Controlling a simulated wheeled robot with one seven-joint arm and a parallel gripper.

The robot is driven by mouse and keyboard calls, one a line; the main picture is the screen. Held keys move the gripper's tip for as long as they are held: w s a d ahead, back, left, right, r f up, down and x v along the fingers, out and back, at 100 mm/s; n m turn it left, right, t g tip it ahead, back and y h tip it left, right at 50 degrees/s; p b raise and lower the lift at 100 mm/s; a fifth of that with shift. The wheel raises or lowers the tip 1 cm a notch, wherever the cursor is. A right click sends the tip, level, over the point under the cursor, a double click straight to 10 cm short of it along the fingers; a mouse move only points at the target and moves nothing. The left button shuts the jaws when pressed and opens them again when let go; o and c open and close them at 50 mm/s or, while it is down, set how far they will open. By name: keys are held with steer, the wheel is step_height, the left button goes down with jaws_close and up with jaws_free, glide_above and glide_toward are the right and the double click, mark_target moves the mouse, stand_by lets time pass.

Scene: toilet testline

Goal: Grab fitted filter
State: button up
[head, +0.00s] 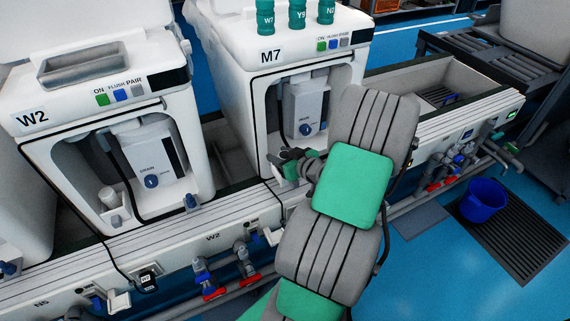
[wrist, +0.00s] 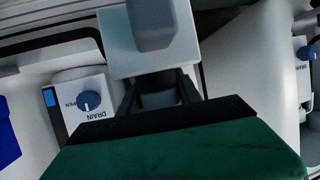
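A pale, square-topped fitting with a grey rounded block on it, which looks like the fitted filter (wrist: 118,45), stands in front of my gripper (wrist: 158,80) in the wrist view. My two dark fingers are parted and reach its near edge. A grey part shows between them; whether they press on it cannot be told. In the head view my gripper (head: 291,165) is at the front of the open bay of the M7 unit (head: 262,95), where my arm hides most of the filter. Another white filter (head: 108,197) sits low in the W2 bay.
The W2 unit (head: 35,118) stands left of M7. Inside the M7 bay is a drain box (head: 310,105) with a blue knob. A white rail (head: 215,238) runs along the front, with pipes and valves below. A blue bucket (head: 483,198) stands on the floor at right.

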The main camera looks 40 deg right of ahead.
jaws_close()
stand_by(0.3)
